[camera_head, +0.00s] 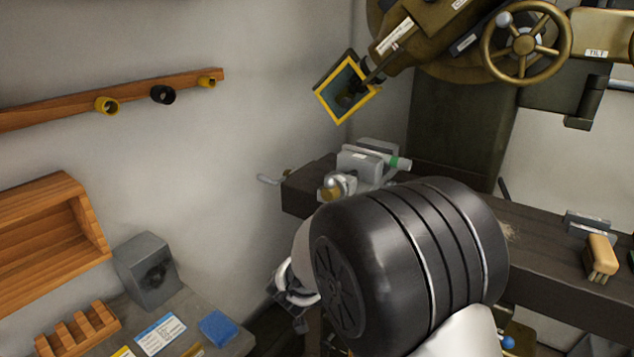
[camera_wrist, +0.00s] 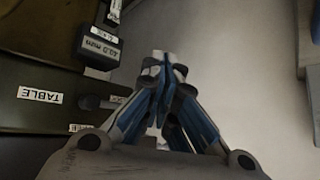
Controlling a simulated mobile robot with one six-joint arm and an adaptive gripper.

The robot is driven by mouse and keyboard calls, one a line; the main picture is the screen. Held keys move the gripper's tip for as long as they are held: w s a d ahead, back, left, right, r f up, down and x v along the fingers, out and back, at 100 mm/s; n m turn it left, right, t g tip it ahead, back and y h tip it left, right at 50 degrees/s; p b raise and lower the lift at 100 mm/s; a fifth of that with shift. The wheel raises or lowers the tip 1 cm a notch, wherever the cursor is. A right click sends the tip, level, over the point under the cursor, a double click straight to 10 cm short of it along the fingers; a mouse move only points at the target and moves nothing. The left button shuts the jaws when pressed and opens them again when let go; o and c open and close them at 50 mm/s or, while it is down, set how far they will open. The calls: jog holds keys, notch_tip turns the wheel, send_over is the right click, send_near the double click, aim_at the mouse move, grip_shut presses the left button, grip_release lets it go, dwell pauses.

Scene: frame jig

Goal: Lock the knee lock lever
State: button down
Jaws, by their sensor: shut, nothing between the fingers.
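My gripper (camera_wrist: 163,72) is shut and empty in the wrist view, its blue-sided fingers drawn together at the tips. In the head view only a small part of it shows, low at the left of my large black arm joint. No lever can be surely told as the knee lock lever. In the wrist view a dark round-ended part (camera_wrist: 90,102) lies left of my fingers, beside a small, partly hidden label. A blue ball knob (camera_head: 508,342) shows low in the head view, beside my arm; what it belongs to is hidden.
The dark machine table (camera_head: 545,255) carries a grey vise (camera_head: 365,165) and a wooden-handled brush (camera_head: 601,256). A handwheel (camera_head: 524,42) is above. A grey bench (camera_head: 195,305) stands lower left. In the wrist view, a TABLE-labelled machine part (camera_wrist: 40,95) is at left.

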jog(key=s+d+r+n+g+y, duration=0.1)
jog(key=s+d+r+y, duration=0.3)
jog(key=s+r, duration=0.85)
jog(key=s+d+r+g+h, duration=0.1)
jog(key=s+d+h, duration=0.1)
jog(key=s+d, duration=0.6)
jog(key=s+d+r+m+g+h, duration=0.1)
jog(key=s+d+g+h, duration=0.1)
jog(key=s+d, duration=0.6)
jog(key=s+h, duration=0.1)
jog(key=s, duration=0.5)
jog(key=shift+s+r, duration=0.15)
jog(key=shift+r, duration=0.15)
